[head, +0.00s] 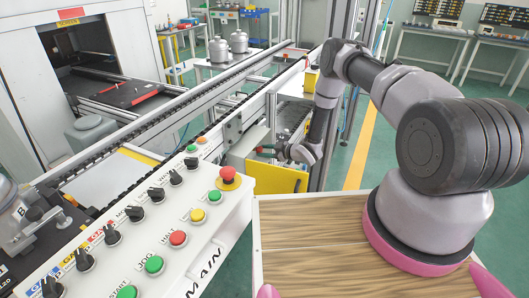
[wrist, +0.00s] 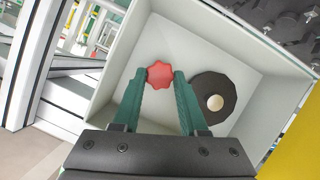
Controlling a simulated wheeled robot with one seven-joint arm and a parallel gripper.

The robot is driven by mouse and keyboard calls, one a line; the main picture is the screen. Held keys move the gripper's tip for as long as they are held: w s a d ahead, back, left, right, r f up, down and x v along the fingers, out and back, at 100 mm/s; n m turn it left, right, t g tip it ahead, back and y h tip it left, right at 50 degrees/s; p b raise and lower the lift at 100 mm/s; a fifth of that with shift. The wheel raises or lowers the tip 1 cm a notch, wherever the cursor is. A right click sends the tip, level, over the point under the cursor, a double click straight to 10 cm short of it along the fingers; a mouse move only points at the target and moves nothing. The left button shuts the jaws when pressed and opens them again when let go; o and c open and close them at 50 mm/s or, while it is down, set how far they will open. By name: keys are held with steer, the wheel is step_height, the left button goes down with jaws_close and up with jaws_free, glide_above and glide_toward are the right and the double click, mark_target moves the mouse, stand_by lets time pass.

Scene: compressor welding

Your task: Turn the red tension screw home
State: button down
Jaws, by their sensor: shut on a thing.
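The red tension screw (wrist: 160,75) is a red lobed knob on the back wall of a pale grey open box (wrist: 185,30) in the wrist view. My gripper (wrist: 160,78) reaches into the box with its two green fingers on either side of the knob, shut on it. The red knob is hidden there.
A dark round disc (wrist: 214,98) with a pale centre sits right of the knob, close to the right finger. The box walls surround the fingers. A yellow panel (head: 277,180) stands below my gripper, and a white control console (head: 150,230) is at the front left.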

steer(key=shift+c, duration=1.8)
jaws_free()
steer(key=v, duration=1)
steer(key=shift+s+d+r, duration=0.15)
steer(key=shift+s+d, duration=0.05)
steer(key=shift+d, duration=0.1)
